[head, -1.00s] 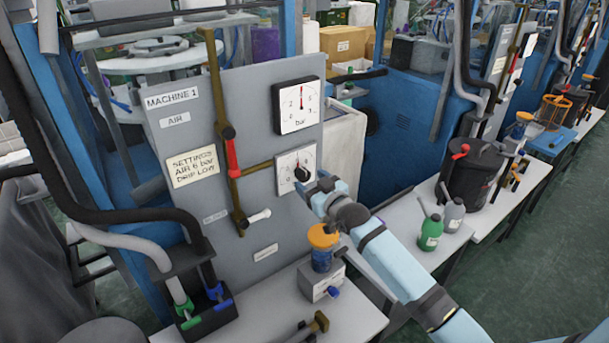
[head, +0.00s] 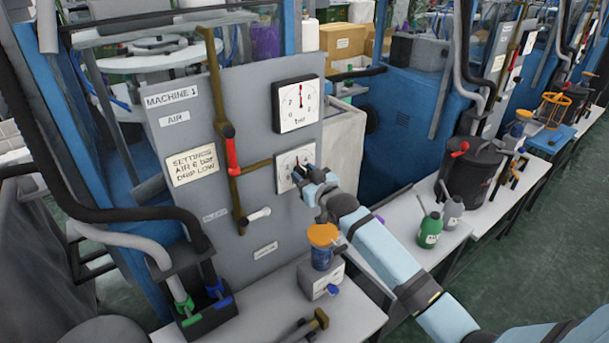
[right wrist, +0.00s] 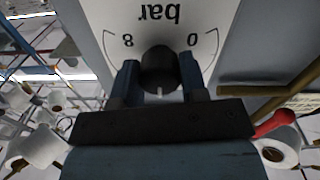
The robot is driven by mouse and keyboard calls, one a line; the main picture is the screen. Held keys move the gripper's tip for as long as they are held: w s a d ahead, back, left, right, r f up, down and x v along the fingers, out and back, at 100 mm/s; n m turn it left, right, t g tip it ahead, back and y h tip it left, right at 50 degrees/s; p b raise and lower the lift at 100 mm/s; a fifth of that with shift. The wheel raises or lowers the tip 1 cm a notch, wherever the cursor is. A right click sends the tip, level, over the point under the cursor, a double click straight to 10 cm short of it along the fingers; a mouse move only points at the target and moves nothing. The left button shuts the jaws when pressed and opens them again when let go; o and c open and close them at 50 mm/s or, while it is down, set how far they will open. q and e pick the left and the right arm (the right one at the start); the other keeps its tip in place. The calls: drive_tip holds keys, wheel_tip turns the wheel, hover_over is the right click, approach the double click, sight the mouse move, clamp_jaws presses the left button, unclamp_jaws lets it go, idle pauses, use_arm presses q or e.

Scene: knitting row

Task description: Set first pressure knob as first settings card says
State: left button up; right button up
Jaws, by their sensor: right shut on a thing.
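The first settings card (head: 192,165) is on the grey panel of Machine 1 and reads "AIR 6 bar, DRIP LOW". The first pressure knob (right wrist: 158,70) is black and sits on a white dial (head: 285,164) marked "bar", with 0 and 8 visible in the upside-down right wrist view. A pale mark shows at the knob's lower edge there. My right gripper (right wrist: 160,82) is shut on the knob, one finger on each side. In the head view the right gripper (head: 305,177) mostly covers it. My left gripper is not in view.
A round-needle gauge (head: 297,104) sits above the dial, its red needle nearly upright. A red-handled valve (head: 233,157) and brown pipe are left of the dial. An orange-lidded jar (head: 322,246) stands below my right arm. Green and grey bottles stand on the bench to the right.

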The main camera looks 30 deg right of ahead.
drive_tip(key=m+p, duration=0.1)
drive_tip(key=m, duration=0.2)
drive_tip(key=shift+r+p, duration=0.1)
drive_tip(key=shift+p, duration=0.3)
drive_tip(key=m+p, duration=0.1)
drive_tip(key=m, duration=0.1)
drive_tip(key=shift+m, duration=0.4)
drive_tip(key=m+p, duration=0.1)
drive_tip(key=m, duration=0.2)
drive_tip(key=shift+m, duration=1.3)
drive_tip(key=o, duration=0.9)
